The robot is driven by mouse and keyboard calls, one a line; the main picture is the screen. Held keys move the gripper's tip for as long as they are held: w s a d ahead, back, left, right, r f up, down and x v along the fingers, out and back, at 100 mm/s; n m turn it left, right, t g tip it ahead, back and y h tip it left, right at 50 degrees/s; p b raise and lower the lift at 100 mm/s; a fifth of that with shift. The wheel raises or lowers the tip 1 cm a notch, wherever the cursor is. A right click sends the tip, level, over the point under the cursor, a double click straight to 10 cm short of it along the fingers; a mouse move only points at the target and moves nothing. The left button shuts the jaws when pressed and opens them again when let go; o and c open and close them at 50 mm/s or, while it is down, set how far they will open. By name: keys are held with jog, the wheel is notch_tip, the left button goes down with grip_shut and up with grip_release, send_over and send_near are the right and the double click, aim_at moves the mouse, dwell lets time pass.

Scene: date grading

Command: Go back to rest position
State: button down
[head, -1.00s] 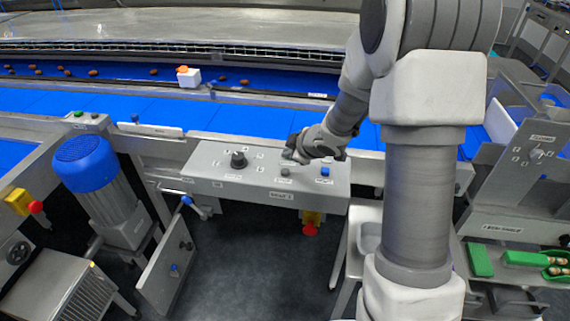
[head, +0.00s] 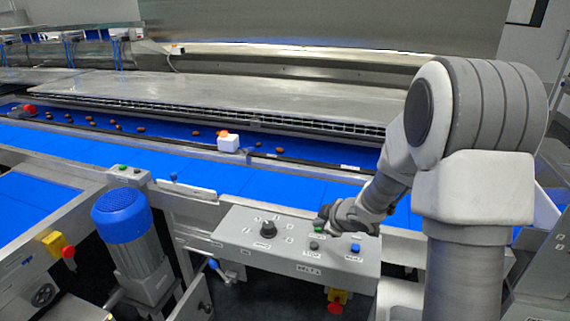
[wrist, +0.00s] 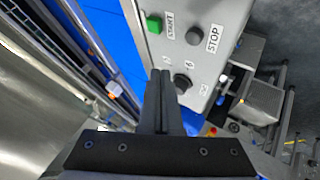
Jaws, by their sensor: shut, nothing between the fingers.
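My gripper (head: 324,213) is just above the grey control panel (head: 235,240), near its green START button (head: 318,227). In the wrist view my gripper (wrist: 161,76) shows two dark fingers pressed together with nothing between them. The green button (wrist: 153,24) and the dark STOP button (wrist: 193,35) lie ahead of the fingertips, and the black knob (wrist: 181,83) is just right of them. In the head view the black knob (head: 268,229) is left of the gripper, and the blue button (head: 355,248) is to its right. I cannot tell the exact gap to the panel.
Behind the panel runs a blue conveyor (head: 210,200) with several brown dates upstream and a white box (head: 228,143) with an orange top over it. A blue-capped motor (head: 121,215) stands at the left. A red emergency knob (head: 335,307) hangs below the panel.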

jog(key=s+d+r+m+h, duration=0.3)
jog(key=s+r, duration=0.2)
jog(key=r, duration=0.2)
jog(key=s+d+r+m+h, duration=0.2)
jog(key=s+r+m, duration=0.25)
jog(key=r, duration=0.35)
jog(key=s+a+r+m+g+y, duration=0.1)
jog(key=s+a+m, duration=0.1)
jog(key=s, duration=0.9)
jog(key=s+a+r+m+g+y, duration=0.1)
jog(key=s+a+r+m+g, duration=0.1)
jog(key=s, duration=0.8)
jog(key=shift+s+a+m, duration=0.4)
jog(key=shift+a+m, duration=0.25)
jog(key=shift+a, duration=0.25)
